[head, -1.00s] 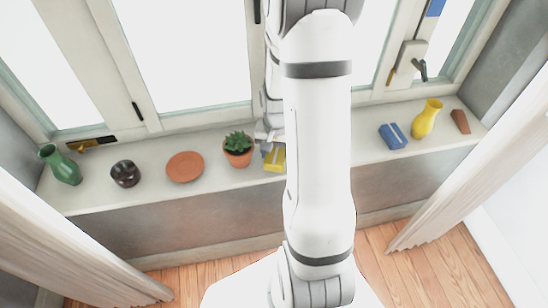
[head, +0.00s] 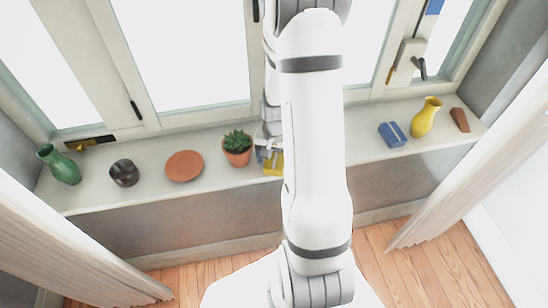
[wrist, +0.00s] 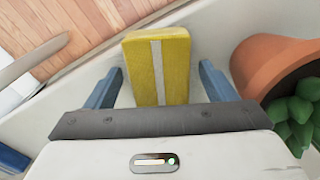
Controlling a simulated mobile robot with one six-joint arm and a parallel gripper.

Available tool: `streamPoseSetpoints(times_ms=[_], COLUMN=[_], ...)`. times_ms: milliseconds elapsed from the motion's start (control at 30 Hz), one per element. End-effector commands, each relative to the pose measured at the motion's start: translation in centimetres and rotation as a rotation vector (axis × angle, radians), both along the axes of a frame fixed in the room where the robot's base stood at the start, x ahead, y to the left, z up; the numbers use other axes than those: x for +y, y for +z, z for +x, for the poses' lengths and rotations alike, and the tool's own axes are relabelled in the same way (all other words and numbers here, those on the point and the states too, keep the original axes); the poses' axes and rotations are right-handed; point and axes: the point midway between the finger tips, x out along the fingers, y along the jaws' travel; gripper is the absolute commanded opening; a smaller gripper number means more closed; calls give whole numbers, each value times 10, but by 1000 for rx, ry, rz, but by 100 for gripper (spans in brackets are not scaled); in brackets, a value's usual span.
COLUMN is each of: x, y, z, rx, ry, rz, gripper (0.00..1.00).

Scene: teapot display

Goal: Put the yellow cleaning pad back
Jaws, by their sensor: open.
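The yellow cleaning pad (wrist: 158,66), with a pale stripe down its middle, lies on the white window sill. In the wrist view it is between the two blue fingers of my gripper (wrist: 160,88), with a gap on each side. My gripper is open around it and not visibly touching it. In the head view the pad (head: 273,163) shows beside the potted plant, partly hidden by my arm and gripper.
A succulent in a terracotta pot (head: 238,158) stands close beside my gripper. Left of it are a terracotta saucer (head: 184,166), a dark bowl (head: 124,173) and a green vase (head: 60,165). At right are a blue pad (head: 393,134), a yellow vase (head: 425,117) and a brown wedge (head: 459,119).

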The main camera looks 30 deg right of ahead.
Motion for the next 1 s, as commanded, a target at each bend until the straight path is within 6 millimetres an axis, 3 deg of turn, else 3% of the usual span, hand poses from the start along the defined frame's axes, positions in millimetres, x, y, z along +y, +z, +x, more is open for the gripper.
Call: streamPoseSetpoints(times_ms=[267,700,1000], x=[0,0,3], y=[9,92,126], z=[1,1,0], rx=[-3,-5,-6], ry=[1,2,12], rz=[-1,-2,-2], gripper=[78,78,78])
